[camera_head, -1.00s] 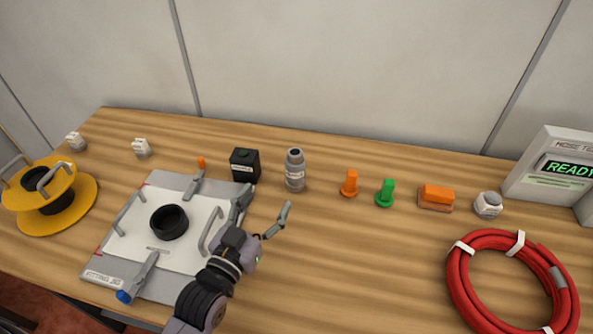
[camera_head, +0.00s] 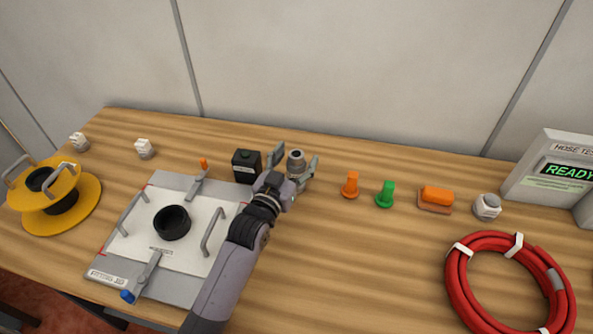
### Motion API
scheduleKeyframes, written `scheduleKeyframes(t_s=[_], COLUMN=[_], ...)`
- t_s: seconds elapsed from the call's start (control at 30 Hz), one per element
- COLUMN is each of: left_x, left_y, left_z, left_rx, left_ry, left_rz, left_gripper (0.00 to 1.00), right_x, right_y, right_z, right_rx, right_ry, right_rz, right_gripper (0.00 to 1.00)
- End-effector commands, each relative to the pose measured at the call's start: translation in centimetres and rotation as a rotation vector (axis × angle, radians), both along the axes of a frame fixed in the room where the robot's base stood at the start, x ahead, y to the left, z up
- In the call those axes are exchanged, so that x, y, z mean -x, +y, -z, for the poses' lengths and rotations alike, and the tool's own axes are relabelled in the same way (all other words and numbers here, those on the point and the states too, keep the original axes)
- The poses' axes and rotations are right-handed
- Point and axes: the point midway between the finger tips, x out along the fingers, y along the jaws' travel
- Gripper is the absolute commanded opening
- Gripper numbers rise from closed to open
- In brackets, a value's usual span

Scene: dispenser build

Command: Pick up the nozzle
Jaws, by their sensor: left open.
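The grey cylindrical piece with a narrower dark-topped neck, which I take as the nozzle (camera_head: 296,161), stands upright on the wooden table, right of a black box. My left gripper (camera_head: 294,163) is open, with one finger on each side of the nozzle. I cannot tell whether the fingers touch it. The nozzle's lower part is hidden behind the gripper. My right gripper is not in view.
A black box (camera_head: 246,167) stands close to the left finger. The jig plate (camera_head: 160,257) with a black ring lies under my left arm. Orange (camera_head: 351,186) and green (camera_head: 386,194) pegs stand to the right. A red hose coil (camera_head: 459,285) lies at front right.

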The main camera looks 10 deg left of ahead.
Motion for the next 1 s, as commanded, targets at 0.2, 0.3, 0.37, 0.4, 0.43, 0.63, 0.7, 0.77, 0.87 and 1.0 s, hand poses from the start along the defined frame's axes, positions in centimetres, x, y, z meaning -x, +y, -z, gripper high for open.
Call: scheduleKeyframes(t_s=[0.2,0.3,0.37,0.4,0.43,0.63,0.7,0.77,0.87,1.0], left_x=[-0.65,-0.62,-0.63,-0.62,-0.62,-0.61,-0.6,-0.6,-0.59,-0.59], left_y=[-0.15,-0.14,-0.13,-0.13,-0.13,-0.12,-0.12,-0.12,-0.14,-0.17], left_z=[0.01,0.01,0.01,0.01,0.01,0.01,0.01,0.01,0.02,0.03], left_rx=[0.0,0.0,0.0,0.0,0.0,0.0,0.0,0.0,0.0,0.001], left_ry=[0.0,0.0,0.0,0.0,0.0,0.0,0.0,0.0,0.001,0.001], left_rz=[0.0,0.0,0.0,0.0,0.0,0.0,0.0,0.0,0.0,0.001], left_gripper=[0.63,0.63,0.59,0.57,0.55,0.41,0.37,0.33,0.26,0.17], right_x=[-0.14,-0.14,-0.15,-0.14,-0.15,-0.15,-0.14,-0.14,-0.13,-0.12], right_y=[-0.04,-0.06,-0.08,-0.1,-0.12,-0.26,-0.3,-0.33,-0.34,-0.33], right_z=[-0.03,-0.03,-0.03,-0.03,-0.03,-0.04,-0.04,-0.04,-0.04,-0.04], right_rx=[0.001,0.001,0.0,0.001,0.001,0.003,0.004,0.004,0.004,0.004], right_ry=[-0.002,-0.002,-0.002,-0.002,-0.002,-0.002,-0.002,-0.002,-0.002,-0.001], right_rz=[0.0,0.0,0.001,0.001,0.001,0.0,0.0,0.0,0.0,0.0], right_gripper=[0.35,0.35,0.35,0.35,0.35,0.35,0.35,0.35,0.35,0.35])
